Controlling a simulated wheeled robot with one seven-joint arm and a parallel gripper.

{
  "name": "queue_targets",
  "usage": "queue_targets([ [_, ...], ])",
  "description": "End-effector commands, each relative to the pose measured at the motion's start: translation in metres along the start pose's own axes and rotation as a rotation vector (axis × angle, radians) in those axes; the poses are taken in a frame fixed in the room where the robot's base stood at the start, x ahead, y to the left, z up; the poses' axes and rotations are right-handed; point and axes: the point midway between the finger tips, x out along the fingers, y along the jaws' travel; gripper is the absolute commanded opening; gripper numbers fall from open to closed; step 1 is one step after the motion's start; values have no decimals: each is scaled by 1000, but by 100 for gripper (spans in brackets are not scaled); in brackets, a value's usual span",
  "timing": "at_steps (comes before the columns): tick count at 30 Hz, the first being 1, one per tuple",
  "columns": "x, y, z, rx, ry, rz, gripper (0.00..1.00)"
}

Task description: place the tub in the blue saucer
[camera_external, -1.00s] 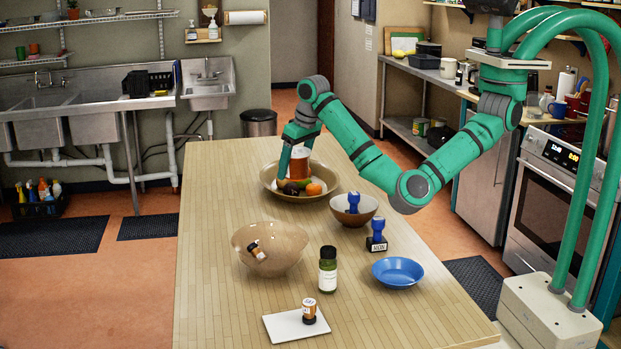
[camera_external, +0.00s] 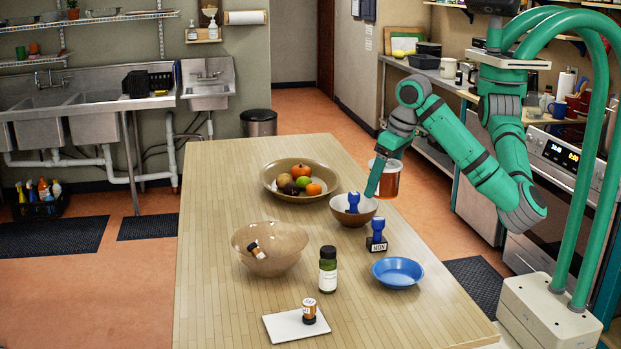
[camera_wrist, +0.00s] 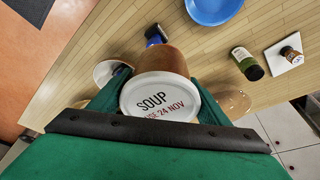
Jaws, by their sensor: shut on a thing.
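The tub (camera_external: 386,181) is an orange-brown container with a white lid. In the wrist view the tub (camera_wrist: 163,62) shows its lid, lettered "SOUP" with a date partly hidden. My gripper (camera_external: 377,178) is shut on the tub and holds it in the air near the table's right edge, by the small brown bowl. In the wrist view its green fingers lie on both sides of the tub. The blue saucer (camera_external: 397,272) lies on the table's right front part, empty. It also shows at the top of the wrist view (camera_wrist: 213,8).
A small brown bowl (camera_external: 365,213) with a blue-handled stamp in it and another stamp (camera_external: 377,238) stand between the tub and the saucer. Also on the table are a fruit bowl (camera_external: 269,187), a tan bowl (camera_external: 251,260), a green jar (camera_external: 327,272) and a white plate (camera_external: 281,327).

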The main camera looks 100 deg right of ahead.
Motion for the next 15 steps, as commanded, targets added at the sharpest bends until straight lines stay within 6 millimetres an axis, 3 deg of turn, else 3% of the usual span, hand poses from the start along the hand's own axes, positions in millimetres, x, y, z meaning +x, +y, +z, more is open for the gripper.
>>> queue_targets([
  [3, -13, 9, 38, -9, 0, -6, 37],
  [9, -28, 32, 92, -16, 0, -7, 37],
  [15, -38, 54, 127, -19, 0, -8, 37],
])
